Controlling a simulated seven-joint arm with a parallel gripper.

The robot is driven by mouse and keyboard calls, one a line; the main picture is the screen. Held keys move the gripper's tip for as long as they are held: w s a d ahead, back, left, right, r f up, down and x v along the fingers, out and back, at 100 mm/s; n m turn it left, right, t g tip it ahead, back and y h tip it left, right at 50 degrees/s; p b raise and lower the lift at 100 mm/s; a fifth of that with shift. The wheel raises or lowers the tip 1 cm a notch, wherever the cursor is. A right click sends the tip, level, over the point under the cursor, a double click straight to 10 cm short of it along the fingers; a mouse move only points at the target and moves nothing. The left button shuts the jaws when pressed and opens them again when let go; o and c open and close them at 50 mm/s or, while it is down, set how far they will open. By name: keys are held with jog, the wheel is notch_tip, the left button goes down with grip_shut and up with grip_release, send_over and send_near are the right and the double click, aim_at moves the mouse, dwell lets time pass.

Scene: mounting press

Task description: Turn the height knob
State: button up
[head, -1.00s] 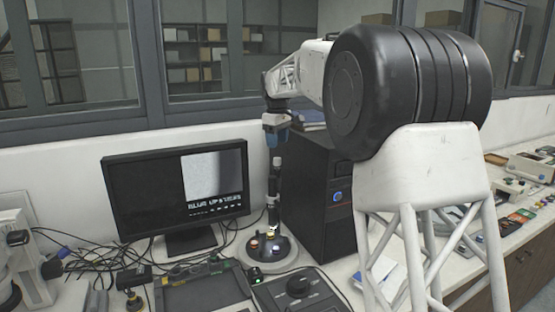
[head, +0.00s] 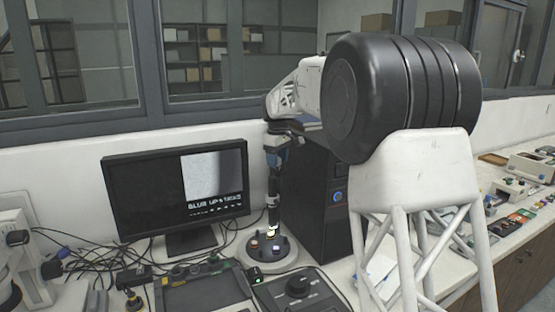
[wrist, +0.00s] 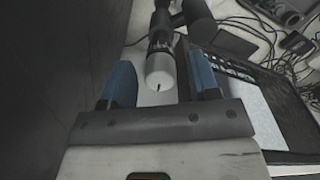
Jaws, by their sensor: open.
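The dark microscope stand (head: 273,195) rises between the monitor and the black tower, on a round base (head: 268,250) carrying small coloured items. In the wrist view a pale cylindrical cap (wrist: 160,70) with a dark mark tops this stand; it looks like the height knob. My gripper (head: 278,155) is over the top of the stand. Its two blue fingers (wrist: 160,82) are open, one on each side of the cap, with gaps showing. In the head view the gripper hides the cap. I cannot tell how far down the fingers reach beside it.
The monitor (head: 177,190) stands left of the column and the black tower (head: 325,205) is close on its right. A dark control box with a dial (head: 298,285) lies in front. Cables (head: 85,265) clutter the bench at left.

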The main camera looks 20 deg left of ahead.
jog(key=c, duration=0.9)
jog(key=shift+c, duration=0.2)
jog(key=shift+m, duration=0.4)
jog(key=shift+r+m, duration=0.1)
jog(key=shift+m, duration=2.5)
jog(key=o, duration=0.9)
jog(key=shift+o, duration=0.2)
